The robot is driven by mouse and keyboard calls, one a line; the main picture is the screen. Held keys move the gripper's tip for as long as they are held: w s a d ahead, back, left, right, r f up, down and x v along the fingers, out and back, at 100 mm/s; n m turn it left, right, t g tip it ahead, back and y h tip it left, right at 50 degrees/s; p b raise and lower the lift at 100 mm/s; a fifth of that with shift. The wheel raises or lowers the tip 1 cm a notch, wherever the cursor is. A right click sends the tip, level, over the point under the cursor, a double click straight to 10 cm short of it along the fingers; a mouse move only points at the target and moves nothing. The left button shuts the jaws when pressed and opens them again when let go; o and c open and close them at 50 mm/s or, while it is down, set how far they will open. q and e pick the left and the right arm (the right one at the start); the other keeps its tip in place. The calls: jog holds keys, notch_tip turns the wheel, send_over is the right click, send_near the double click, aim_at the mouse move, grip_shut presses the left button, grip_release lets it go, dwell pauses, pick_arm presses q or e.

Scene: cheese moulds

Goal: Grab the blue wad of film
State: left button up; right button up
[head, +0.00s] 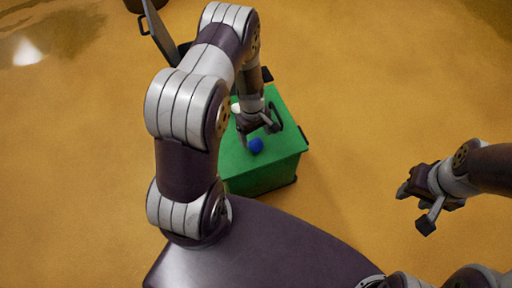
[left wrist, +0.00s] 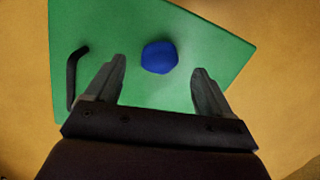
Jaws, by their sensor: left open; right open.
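The blue wad of film (head: 256,145) is a small rounded lump lying on the flat top of a green box (head: 285,165). It also shows in the left wrist view (left wrist: 159,57), just beyond the fingertips and roughly between their lines. My left gripper (head: 258,128) is above the green top, close to the wad. In the left wrist view it (left wrist: 158,75) is open with nothing between its fingers. My right gripper (head: 416,208) is open and empty over the floor at the right, away from the box. My left arm hides part of the green top.
A dark handle or bar (left wrist: 75,78) lies on the green top at the left in the left wrist view. A white thing (head: 236,108) shows partly behind my left arm. A grey panel (head: 160,35) stands at the upper left. The yellow floor (head: 380,100) at the right is clear.

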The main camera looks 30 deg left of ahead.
aim_at(256, 142)
pick_arm(q)
notch_tip(256, 142, down, 5)
jog(key=shift+d+f+b, duration=0.1)
jog(key=shift+d+b, duration=0.05)
jog(key=shift+b, duration=1.1)
jog(key=shift+c, duration=0.3)
jog(key=shift+s, duration=0.1)
jog(key=c, duration=1)
jog(key=shift+r, duration=0.2)
